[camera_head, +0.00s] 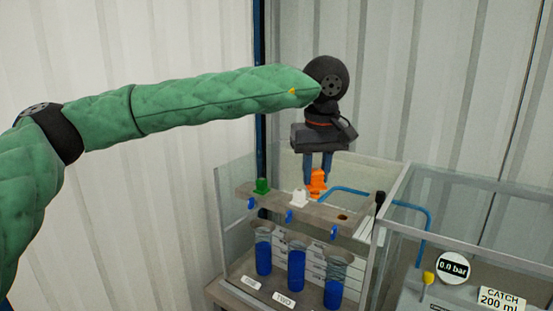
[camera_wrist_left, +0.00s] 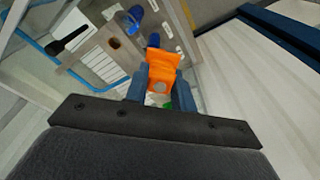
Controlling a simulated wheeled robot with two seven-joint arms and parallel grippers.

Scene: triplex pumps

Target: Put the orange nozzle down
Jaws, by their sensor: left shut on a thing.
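My left gripper (camera_head: 318,168) is shut on the orange nozzle (camera_head: 317,182) and points down above the grey bar (camera_head: 290,208). In the left wrist view the orange nozzle (camera_wrist_left: 161,68) sits between the blue fingers (camera_wrist_left: 160,85). In the head view its lower end appears just above or behind the bar; I cannot tell if it touches anything. A green nozzle (camera_head: 262,185) and a white nozzle (camera_head: 299,197) stand on the bar to the left. An empty hole (camera_head: 343,217) shows at the bar's right end, also in the left wrist view (camera_wrist_left: 114,43). My right gripper is not in view.
Three cylinders with blue liquid (camera_head: 297,270) stand below the bar. Clear panels (camera_head: 237,170) surround the rig. A blue tube (camera_head: 350,191) and a black-handled valve (camera_head: 380,199) are close on the right. A clear catch tank (camera_head: 480,215) with a gauge (camera_head: 453,268) stands further right.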

